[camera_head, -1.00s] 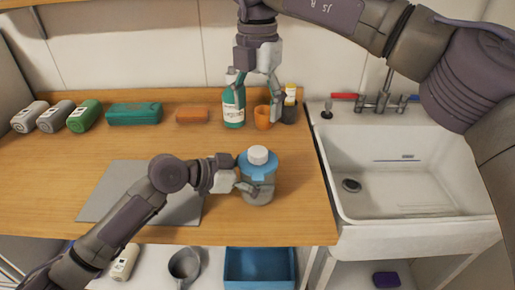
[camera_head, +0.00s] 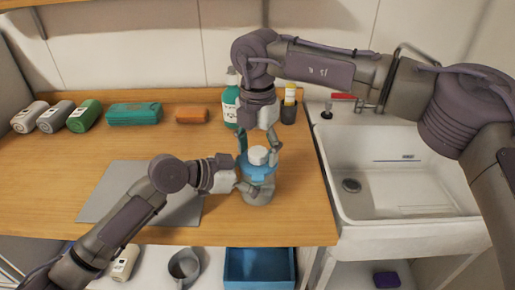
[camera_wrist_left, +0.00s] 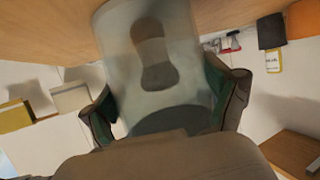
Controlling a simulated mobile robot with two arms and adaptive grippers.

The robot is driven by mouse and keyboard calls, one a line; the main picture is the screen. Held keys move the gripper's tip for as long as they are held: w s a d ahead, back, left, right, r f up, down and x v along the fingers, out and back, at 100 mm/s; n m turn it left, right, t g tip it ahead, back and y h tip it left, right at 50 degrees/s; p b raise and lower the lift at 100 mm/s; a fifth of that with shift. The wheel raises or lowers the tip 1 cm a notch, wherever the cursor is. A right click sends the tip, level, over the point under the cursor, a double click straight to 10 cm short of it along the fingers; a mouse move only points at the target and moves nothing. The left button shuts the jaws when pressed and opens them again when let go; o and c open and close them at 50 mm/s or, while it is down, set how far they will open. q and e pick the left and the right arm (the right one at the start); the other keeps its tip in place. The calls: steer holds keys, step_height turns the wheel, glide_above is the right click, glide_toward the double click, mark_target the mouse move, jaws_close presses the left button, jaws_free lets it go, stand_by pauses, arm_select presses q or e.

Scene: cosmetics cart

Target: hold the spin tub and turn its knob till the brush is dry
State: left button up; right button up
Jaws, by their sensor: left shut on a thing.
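The spin tub (camera_head: 258,196) is a translucent grey tub with a blue lid (camera_head: 262,173) and a white knob (camera_head: 258,156) on top. It stands upright on the wooden counter. My left gripper (camera_head: 250,190) is shut on its side wall. The left wrist view shows the clear tub wall (camera_wrist_left: 190,70) between the fingers, with a blurred brown shape inside; I cannot tell whether that is the brush. My right gripper (camera_head: 259,150) points down over the tub, its fingers spread on either side of the knob. It looks open, with no clear contact on the knob.
A teal bottle (camera_head: 230,103) and a dark holder (camera_head: 289,112) stand behind my right gripper. A grey mat (camera_head: 115,190) lies left of the tub. The white sink (camera_head: 400,195) is at the right. Several bottles, a teal case (camera_head: 134,113) and an orange block (camera_head: 192,115) line the back.

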steer(key=c, duration=1.1)
steer(key=shift+n, duration=0.3)
